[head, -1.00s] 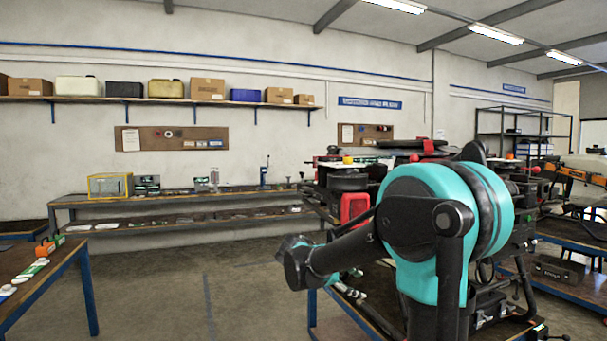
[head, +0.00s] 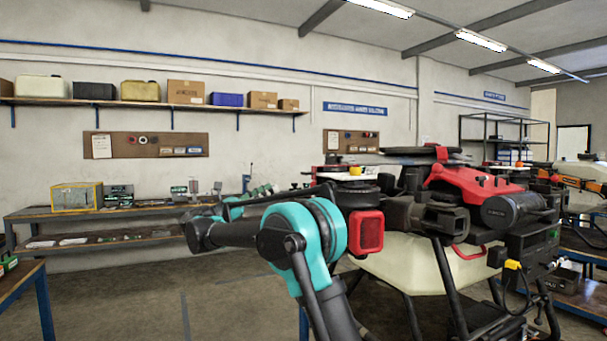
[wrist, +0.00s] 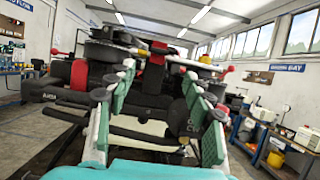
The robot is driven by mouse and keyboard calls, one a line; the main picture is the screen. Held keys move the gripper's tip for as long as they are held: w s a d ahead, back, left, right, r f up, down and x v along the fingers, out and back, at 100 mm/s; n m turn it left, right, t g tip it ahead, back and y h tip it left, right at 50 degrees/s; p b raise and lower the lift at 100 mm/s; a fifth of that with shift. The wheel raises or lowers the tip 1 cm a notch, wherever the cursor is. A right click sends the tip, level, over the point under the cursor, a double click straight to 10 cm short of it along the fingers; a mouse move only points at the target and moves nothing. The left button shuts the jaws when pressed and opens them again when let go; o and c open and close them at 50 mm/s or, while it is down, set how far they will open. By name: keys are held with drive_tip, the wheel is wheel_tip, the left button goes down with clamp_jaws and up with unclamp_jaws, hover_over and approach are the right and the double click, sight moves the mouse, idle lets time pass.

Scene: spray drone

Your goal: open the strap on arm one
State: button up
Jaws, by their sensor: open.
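The spray drone (head: 475,185) stands at the right in the head view, with a red and black top, a cream tank (head: 425,265) underneath and dark legs. A black motor end with white lettering (head: 512,210) faces me. In the wrist view the drone (wrist: 85,75) is ahead of my gripper (wrist: 125,75), partly hidden behind the fingers. Its fingers with green pads stand apart with nothing held between them. Black parts of the drone show through the gap, apparently beyond the fingertips. I cannot make out the strap or tell which drone arm is arm one.
A long workbench (head: 130,215) with instruments runs along the back wall under a shelf of boxes. A table corner (head: 25,285) is at the lower left. A metal rack (head: 500,135) stands at the back right. Floor is clear at the lower left middle.

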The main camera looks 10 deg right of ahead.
sight(303, 173)
drive_tip(key=x, duration=1.4)
drive_tip(key=shift+d, duration=0.2)
clamp_jaws()
